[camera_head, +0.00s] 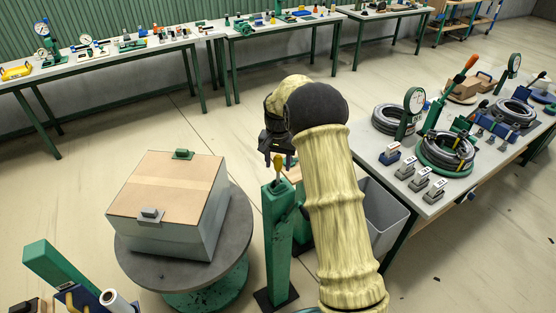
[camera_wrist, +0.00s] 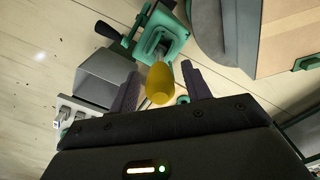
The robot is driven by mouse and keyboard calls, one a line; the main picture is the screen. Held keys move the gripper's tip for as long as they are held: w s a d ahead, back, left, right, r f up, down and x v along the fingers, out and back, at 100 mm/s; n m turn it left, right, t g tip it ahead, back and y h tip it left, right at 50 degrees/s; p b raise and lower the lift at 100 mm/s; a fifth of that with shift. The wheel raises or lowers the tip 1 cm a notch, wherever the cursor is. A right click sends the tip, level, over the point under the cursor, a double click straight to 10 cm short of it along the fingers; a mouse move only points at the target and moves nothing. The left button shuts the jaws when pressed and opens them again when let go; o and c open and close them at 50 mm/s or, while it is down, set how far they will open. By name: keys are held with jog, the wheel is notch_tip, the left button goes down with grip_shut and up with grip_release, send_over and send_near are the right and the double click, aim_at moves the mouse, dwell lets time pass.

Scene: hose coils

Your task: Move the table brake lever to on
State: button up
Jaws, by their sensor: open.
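The brake lever has a yellow knob (camera_head: 280,163) and stands on top of a green post (camera_head: 278,235) beside the round turntable (camera_head: 140,250). My gripper (camera_head: 278,157) is at the knob, pointing down. In the wrist view the yellow knob (camera_wrist: 160,84) lies between the two open fingers (camera_wrist: 158,78), with a gap showing on each side. The green lever base (camera_wrist: 165,38) shows beyond it. Contact with the knob cannot be told. On and off marks are not readable.
A cardboard-topped box (camera_head: 165,190) sits on the turntable, left of the post. A grey bin (camera_head: 385,220) stands right of the post, partly behind my arm. A bench (camera_head: 425,205) with hose coils is at right. Benches with tools line the back wall.

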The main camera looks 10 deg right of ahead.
jog(key=shift+f, duration=0.15)
grip_shut()
jog(key=shift+a, duration=0.1)
jog(key=s+a+f+t+h+b, duration=0.2)
jog(key=a+h+b, duration=0.5)
jog(key=b, duration=0.4)
jog(key=shift+s+a+f+t+h+b, duration=0.2)
jog(key=shift+s+f+t+h+b, duration=0.15)
jog(key=shift+f+h, duration=0.4)
jog(key=shift+f, duration=0.2)
